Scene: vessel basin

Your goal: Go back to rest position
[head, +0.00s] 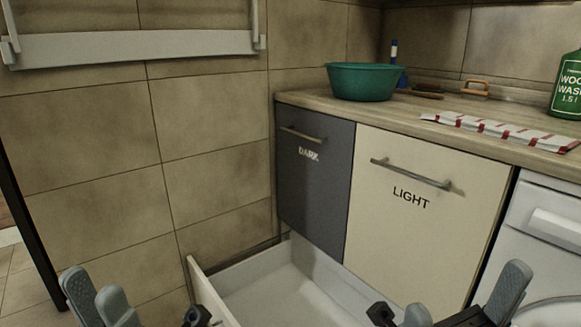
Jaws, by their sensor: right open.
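My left gripper (90,281) is at the lower left edge. Its two grey fingers show close together, one partly in front of the other, and the gap between them is unclear. My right gripper (466,286) is at the lower right. Its grey fingers stand apart with nothing seen between them. Both grippers are cut off by the bottom of the picture. They are in front of the counter and cabinets and apart from each other.
The wooden counter (440,107) holds a green tub (364,83), a striped cloth (500,130) and a green bottle (568,90). A white washer (545,230) is right.

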